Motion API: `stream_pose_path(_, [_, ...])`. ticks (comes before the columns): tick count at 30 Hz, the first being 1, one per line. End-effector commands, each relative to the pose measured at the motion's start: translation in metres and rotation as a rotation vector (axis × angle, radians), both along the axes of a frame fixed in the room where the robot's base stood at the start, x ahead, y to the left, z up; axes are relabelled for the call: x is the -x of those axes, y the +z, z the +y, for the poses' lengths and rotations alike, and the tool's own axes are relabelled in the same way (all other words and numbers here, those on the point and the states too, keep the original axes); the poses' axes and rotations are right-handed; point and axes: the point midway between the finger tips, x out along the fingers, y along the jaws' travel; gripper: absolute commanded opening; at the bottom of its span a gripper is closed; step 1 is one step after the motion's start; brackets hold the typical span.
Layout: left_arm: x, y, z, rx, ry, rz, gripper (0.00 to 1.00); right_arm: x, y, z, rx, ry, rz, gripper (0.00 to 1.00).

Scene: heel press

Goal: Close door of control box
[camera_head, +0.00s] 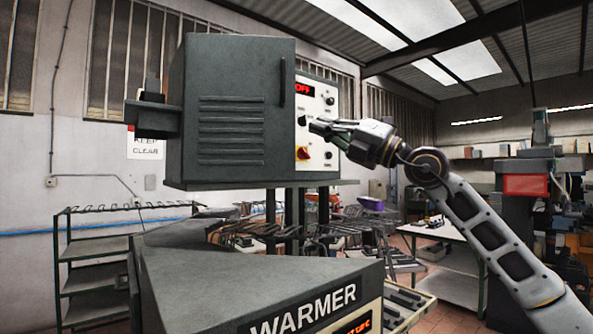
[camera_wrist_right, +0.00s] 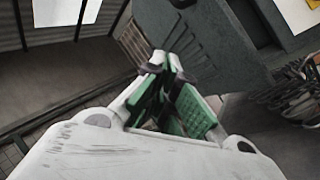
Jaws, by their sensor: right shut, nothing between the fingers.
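The control box (camera_head: 318,168) is a dark grey-green cabinet on posts. Its pale control panel carries a red "OFF" display, black knobs and a red-yellow switch. A broad louvred door-like panel (camera_head: 230,75) with a dark vertical handle (camera_head: 283,82) stands left of the control panel; I cannot tell its exact angle to the box. My right gripper (camera_head: 320,126) is shut and empty, in front of the control panel, its tips pointing left. In the right wrist view, its green-padded fingers (camera_wrist_right: 170,90) are together, and louvres show beyond them. Contact cannot be told. My left gripper is not in view.
A machine labelled "WARMER" (camera_head: 300,312) stands below the box. A dark block (camera_head: 152,118) juts from the box's left. Racks (camera_head: 95,250) stand at the left, and a white table (camera_head: 450,236) and a red-grey machine (camera_head: 525,185) at the right. Open air surrounds my right forearm.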

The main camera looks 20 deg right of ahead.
Motion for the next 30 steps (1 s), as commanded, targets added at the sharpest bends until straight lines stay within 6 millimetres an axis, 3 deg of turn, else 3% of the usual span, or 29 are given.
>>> stream_pose_path(9, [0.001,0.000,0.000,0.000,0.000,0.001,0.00,-0.029,-0.058,-0.008,-0.003,-0.048,0.359,0.00])
stream_pose_path(15, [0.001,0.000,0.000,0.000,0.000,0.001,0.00,-0.035,-0.087,-0.012,-0.086,-0.048,0.582,0.00])
stream_pose_path(30, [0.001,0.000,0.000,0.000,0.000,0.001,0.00,-0.035,-0.092,-0.013,-0.206,-0.018,0.699,0.00])
